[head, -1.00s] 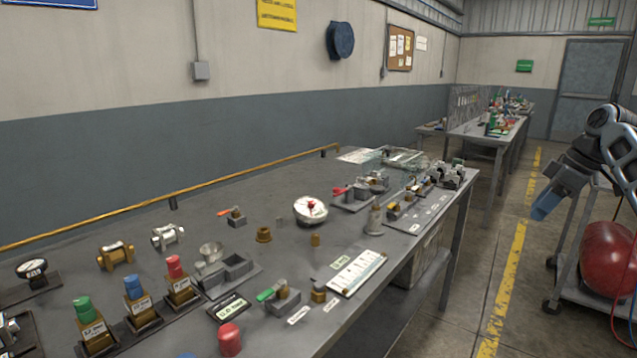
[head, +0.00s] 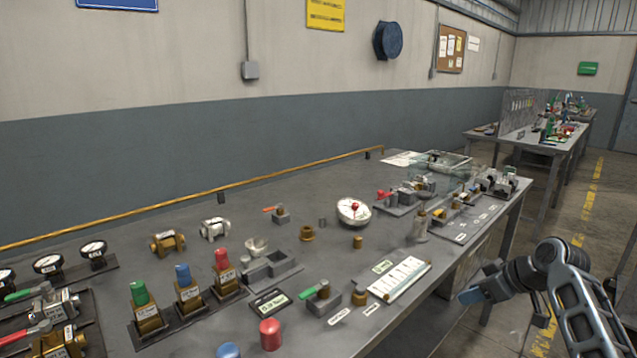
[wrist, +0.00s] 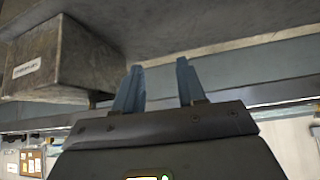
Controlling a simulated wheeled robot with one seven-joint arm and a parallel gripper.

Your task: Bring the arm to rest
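My arm (head: 570,290) reaches in from the lower right of the head view, beside the front right edge of the workbench (head: 330,225). My gripper (head: 465,297) points left toward the bench edge, low and apart from the parts on top. In the wrist view my gripper (wrist: 158,66) shows two blue fingers spread apart with nothing between them.
Valves, gauges, capped fittings and a white chart (head: 400,279) cover the bench. A labelled grey box (wrist: 62,62) shows beyond my fingers in the wrist view. A second bench (head: 560,140) stands farther back.

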